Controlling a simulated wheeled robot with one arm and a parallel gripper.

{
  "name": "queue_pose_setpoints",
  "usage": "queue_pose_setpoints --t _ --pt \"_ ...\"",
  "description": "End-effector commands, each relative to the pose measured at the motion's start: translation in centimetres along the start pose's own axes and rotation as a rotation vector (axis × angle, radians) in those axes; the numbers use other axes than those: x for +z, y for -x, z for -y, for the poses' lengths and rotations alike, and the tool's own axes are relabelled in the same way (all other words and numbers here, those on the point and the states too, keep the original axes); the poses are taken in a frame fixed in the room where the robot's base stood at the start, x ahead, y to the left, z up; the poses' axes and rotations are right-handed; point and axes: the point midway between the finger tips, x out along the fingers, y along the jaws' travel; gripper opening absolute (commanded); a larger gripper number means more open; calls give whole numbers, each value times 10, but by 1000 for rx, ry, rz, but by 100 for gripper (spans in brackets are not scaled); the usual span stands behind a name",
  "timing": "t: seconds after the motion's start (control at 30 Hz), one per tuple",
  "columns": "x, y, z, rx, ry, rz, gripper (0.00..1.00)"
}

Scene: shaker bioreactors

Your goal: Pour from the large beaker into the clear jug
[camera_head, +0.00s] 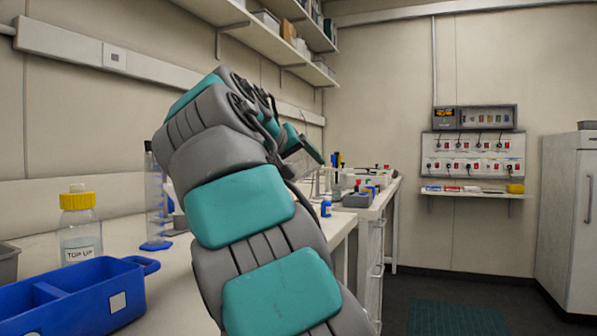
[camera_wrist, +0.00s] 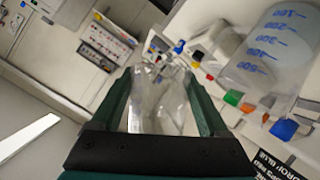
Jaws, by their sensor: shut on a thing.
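In the wrist view my gripper (camera_wrist: 157,76) has its two green fingers closed on a clear glass vessel (camera_wrist: 160,108), which fits the large beaker. It looks tilted in this turned view, and its contents cannot be made out. A larger clear container with blue graduations (camera_wrist: 266,52) stands to the right, apart from the fingers. It may be the clear jug, but its handle and spout are not visible. In the head view my arm hides most of the held vessel, and only part of my gripper (camera_head: 312,150) shows over the far bench.
A blue tray (camera_head: 110,300), a yellow-capped TOP UP bottle (camera_head: 78,240) and a blue-based measuring cylinder (camera_head: 155,205) stand on the near bench at left. Small coloured items crowd the far bench. A shelf (camera_head: 265,35) runs above.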

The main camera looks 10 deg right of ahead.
Motion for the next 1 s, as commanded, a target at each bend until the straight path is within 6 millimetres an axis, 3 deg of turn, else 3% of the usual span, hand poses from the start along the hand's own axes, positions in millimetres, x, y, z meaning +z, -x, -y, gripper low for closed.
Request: queue_pose_setpoints --t 1.0 --pt "19 -10 9 -113 -271 -39 5"
